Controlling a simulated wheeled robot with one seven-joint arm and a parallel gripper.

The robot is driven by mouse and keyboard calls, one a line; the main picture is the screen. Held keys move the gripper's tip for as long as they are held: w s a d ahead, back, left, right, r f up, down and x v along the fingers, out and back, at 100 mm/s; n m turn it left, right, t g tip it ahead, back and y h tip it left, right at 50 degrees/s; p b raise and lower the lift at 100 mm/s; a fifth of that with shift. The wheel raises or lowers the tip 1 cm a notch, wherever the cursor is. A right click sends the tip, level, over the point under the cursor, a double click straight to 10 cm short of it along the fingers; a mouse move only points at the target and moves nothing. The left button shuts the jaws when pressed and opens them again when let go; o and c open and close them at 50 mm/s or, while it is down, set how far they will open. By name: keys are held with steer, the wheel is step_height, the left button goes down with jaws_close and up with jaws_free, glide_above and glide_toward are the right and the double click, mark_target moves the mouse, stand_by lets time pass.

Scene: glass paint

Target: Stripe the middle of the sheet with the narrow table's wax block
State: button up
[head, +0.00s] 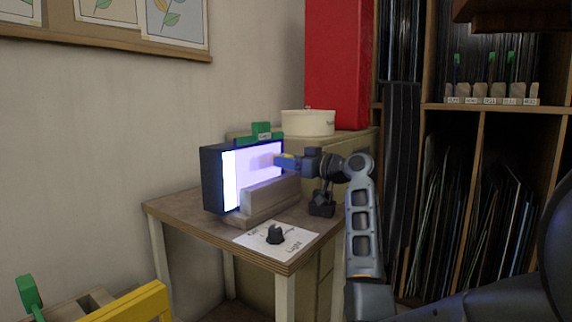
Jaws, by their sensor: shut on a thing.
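The sheet (238,175) is an upright, brightly lit pane in a dark box frame on the narrow table (180,215). Its left part is white and the rest is pale violet. My gripper (292,162) comes in from the right, with its tips at the right part of the pane. It is shut on a small block, taken as the wax block (283,162), which looks blue with some yellow at its top. The block is largely hidden by the jaws. I cannot tell whether it touches the sheet.
A grey ledge (270,195) stands in front of the sheet's lower part. A black knob (275,234) sits on a white "Light" card (255,243). A green labelled clip (262,130) is above the frame. A cream round tin (308,122) stands on the cabinet behind. Shelves fill the right.

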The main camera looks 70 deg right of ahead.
mark_target(248, 167)
steer(key=shift+w+a+p, duration=0.15)
steer(key=shift+w+a, duration=0.05)
steer(key=shift+a, duration=0.75)
steer(key=shift+w+a+p, duration=0.15)
steer(key=shift+w+a, duration=0.05)
steer(key=shift+a, duration=0.75)
steer(key=shift+w+a+p, duration=0.25)
steer(key=shift+w+a, duration=0.1)
steer(key=shift+a, duration=0.9)
steer(key=shift+w+a+p, duration=0.2)
steer(key=shift+w+a, duration=0.1)
steer(key=shift+a, duration=0.9)
steer(key=shift+w+a+p, duration=0.25)
steer(key=shift+w+a, duration=0.1)
steer(key=shift+a, duration=0.9)
steer(key=shift+s, duration=0.15)
steer(key=shift+v, duration=2.95)
steer(key=shift+s+d, duration=0.1)
steer(key=shift+v, duration=1.45)
